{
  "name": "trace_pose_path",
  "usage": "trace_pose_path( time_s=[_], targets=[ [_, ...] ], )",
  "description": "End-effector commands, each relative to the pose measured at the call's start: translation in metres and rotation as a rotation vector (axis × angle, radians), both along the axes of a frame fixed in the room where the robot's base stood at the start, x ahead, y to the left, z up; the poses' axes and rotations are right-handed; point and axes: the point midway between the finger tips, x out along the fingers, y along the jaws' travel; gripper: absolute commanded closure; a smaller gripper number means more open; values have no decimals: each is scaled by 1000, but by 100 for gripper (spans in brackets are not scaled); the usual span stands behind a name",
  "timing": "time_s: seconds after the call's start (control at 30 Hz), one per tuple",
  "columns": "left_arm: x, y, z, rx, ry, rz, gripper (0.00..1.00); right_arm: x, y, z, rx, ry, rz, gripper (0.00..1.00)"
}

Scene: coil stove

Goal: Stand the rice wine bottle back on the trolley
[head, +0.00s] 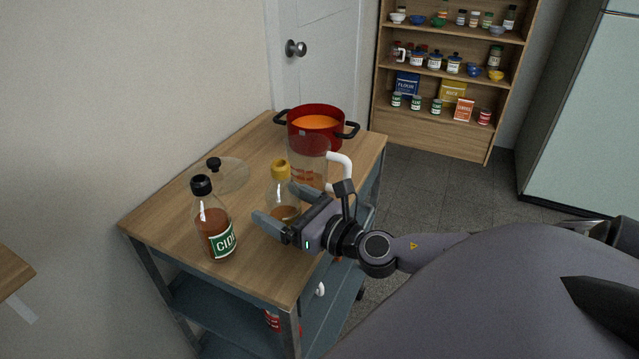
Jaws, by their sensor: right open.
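A clear bottle with a yellow cap (281,172) and amber liquid stands upright on the wooden top of the trolley (165,217); I take it for the rice wine bottle. My right gripper (278,204) is open at this bottle, one finger in front of its lower part and the other at its right side. The fingers hide part of the bottle's lower body and any label. I cannot tell whether they touch it. My left gripper is not in view.
A cider bottle (215,225) with a black cap stands to the left on the trolley. A glass lid (231,175) lies behind it. A clear pitcher (308,160) with a white handle and a red pot (316,140) of orange soup stand behind the yellow-capped bottle.

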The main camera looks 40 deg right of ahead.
Motion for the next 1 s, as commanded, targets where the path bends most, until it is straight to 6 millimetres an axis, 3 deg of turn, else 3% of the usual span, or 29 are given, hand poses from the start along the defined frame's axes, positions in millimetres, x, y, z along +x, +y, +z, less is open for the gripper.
trace_pose_path(
  time_s=[0.4, 1.0],
  targets=[
    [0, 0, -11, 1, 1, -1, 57, -48, -9, -1, -4, 3, 1, 6],
    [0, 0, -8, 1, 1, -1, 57, -95, -19, 0, -3, 3, 1, 6]
  ],
)
